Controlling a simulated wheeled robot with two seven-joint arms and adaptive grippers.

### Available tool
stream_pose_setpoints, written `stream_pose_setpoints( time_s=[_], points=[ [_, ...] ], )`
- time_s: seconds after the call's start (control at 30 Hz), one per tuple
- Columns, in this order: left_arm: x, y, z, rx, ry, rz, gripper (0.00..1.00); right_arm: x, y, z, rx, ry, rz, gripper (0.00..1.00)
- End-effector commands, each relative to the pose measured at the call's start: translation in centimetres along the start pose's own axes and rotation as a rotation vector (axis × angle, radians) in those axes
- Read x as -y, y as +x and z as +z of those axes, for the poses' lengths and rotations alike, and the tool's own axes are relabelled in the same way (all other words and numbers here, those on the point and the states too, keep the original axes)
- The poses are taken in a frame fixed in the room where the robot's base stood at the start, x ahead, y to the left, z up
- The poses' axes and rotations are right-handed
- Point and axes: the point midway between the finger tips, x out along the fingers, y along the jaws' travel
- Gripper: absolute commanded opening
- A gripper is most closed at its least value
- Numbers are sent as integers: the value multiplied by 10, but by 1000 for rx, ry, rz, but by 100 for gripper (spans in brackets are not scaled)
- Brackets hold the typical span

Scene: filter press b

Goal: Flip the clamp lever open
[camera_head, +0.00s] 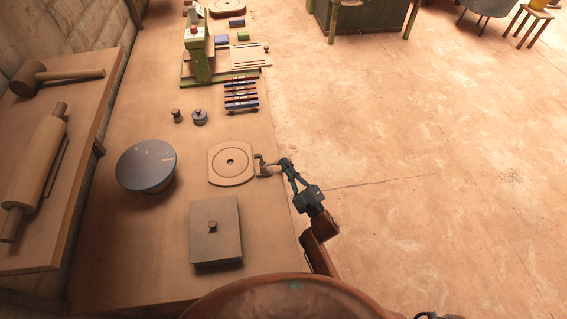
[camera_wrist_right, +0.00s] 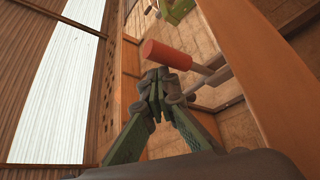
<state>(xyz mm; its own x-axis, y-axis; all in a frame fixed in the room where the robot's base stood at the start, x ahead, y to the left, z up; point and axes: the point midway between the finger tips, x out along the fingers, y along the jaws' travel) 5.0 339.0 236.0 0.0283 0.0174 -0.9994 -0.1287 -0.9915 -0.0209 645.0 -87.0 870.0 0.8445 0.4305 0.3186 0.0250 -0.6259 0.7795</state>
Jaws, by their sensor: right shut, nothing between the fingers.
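The round-topped press plate (camera_head: 218,172) lies on the bench, a disc with a small centre hole set in it. The clamp (camera_head: 263,168) sits at its right side, by the bench edge. Its lever has a red-orange grip, seen large in the right wrist view (camera_wrist_right: 167,54). My right gripper (camera_head: 284,162) is shut and empty at the outer end of the clamp. In the right wrist view its closed fingertips (camera_wrist_right: 158,82) are just below the lever's grip; whether they touch it I cannot tell. My left gripper is not in view.
Two small knobs (camera_head: 199,117), a striped rack (camera_head: 241,94) and a green stand (camera_head: 197,60) are further back. Open floor (camera_head: 430,160) lies right of the bench.

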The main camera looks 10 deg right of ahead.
Motion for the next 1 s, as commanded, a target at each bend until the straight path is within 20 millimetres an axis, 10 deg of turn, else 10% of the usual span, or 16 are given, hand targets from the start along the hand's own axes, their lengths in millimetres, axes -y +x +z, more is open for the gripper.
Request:
stream_pose_setpoints(
  time_s=[1.0],
  points=[
    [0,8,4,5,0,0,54,16,-12,19,17,0,-10,0]
  ],
)
